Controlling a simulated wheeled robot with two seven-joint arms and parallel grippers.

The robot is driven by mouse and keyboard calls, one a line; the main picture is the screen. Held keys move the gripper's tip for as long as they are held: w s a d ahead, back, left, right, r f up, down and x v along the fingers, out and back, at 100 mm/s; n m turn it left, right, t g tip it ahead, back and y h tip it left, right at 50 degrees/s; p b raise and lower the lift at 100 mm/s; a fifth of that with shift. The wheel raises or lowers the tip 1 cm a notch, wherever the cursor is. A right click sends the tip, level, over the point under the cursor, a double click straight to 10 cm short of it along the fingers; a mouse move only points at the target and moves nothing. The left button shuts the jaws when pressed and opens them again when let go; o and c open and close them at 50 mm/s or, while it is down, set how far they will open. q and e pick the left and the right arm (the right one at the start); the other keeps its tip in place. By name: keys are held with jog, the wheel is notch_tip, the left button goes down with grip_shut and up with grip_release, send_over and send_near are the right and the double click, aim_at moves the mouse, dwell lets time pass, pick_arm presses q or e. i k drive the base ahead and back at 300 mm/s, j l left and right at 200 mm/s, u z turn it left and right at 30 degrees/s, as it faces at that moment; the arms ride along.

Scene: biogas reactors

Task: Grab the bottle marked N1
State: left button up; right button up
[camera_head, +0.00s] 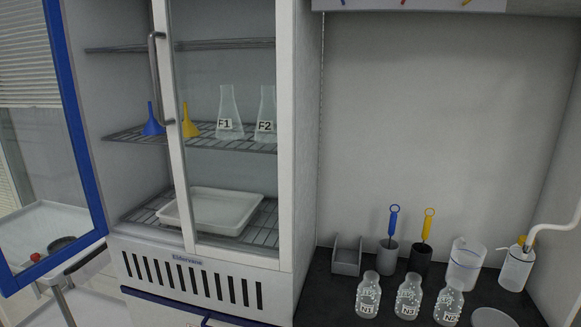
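The bottle marked N1 (368,296) is a clear bottle with a white label. It stands upright on the dark bench top (325,300), leftmost in a row of three similar bottles. The middle bottle is marked N3 (408,297). The right bottle (449,303) has a label starting with N, and its second character is hard to read. Nothing holds the N1 bottle. Neither of my grippers shows in the head view.
Behind the bottles stand a grey holder (346,258), two cups with a blue-handled (392,225) and a yellow-handled brush (427,228), a clear beaker (465,264) and a wash bottle (515,268). A round dish (492,317) lies front right. A glass-door cabinet (305,150) rises left.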

aim_at(369, 290)
jog(key=i+j+z, duration=0.2)
jog(key=j, duration=0.7)
jog(key=j+z, duration=0.2)
jog(key=j, duration=0.65)
jog(key=j+z, duration=0.2)
jog(key=j, duration=0.75)
jog(key=j+z, duration=0.2)
jog(key=j, duration=0.7)
jog(key=k+j+z, duration=0.2)
jog(key=j, duration=0.7)
jog(key=i+u, duration=0.1)
jog(key=u, duration=0.5)
jog(key=l+u, duration=0.25)
jog(key=u, duration=0.15)
jog(key=l+u, duration=0.2)
jog(key=u, duration=0.25)
jog(key=l+u, duration=0.25)
jog(key=u, duration=0.15)
jog(key=k+l+u, duration=0.3)
jog(key=l+u, duration=0.15)
jog(key=k+l+u, duration=0.75)
jog(key=k+u, duration=0.15)
jog(key=k+l+u, duration=0.15)
jog(key=k, duration=0.5)
